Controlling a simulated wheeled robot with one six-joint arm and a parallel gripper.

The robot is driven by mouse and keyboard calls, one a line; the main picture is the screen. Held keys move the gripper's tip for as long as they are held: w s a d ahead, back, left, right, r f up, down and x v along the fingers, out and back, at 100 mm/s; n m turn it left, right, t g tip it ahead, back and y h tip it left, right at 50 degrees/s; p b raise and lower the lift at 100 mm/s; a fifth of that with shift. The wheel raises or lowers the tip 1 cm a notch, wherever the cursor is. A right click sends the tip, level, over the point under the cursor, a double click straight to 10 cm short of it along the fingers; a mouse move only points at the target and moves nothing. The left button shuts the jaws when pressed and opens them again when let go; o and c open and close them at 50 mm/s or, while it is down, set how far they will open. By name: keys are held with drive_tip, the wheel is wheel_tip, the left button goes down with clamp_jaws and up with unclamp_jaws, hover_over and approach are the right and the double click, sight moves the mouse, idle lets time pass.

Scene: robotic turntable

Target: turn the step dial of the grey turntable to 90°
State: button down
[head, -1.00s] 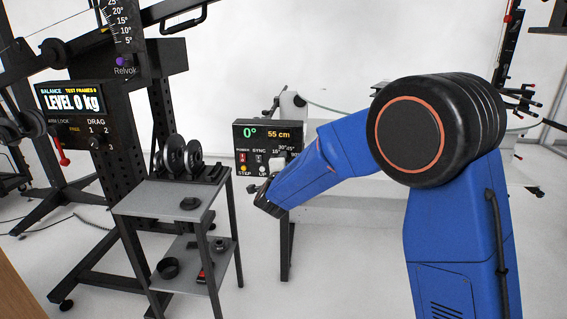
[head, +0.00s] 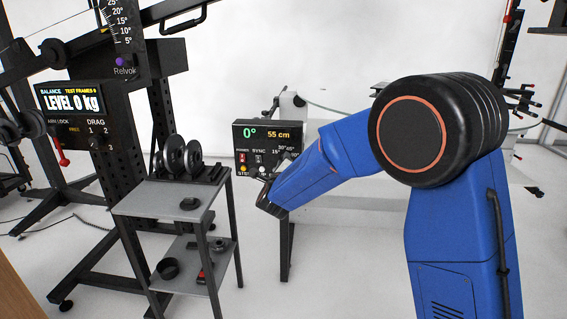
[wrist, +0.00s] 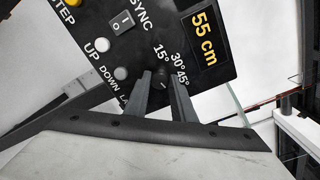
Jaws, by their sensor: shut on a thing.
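The turntable's dark control panel (head: 262,137) stands mid-picture in the head view, its display reading 0° and 55 cm. In the wrist view the panel (wrist: 150,50) appears tilted. The step dial (wrist: 162,87) is a small dark knob beside the marks 15°, 30° and 45°; no 90° mark can be read. My gripper (wrist: 164,80) is shut on the dial, one finger on each side of it. The dial's pointer is too dark to read. In the head view my gripper (head: 281,164) covers the panel's lower right corner.
A grey shelf trolley (head: 160,200) with weights stands left of the panel. Open floor (head: 345,265) lies below my arm.

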drive_tip(key=shift+f, duration=0.15)
idle(0.3)
drive_tip(key=c, duration=1.5)
unclamp_jaws()
drive_tip(key=shift+s, duration=0.15)
drive_tip(key=s, duration=1.7)
drive_tip(key=shift+s+r, duration=0.1)
drive_tip(key=shift+r, duration=0.2)
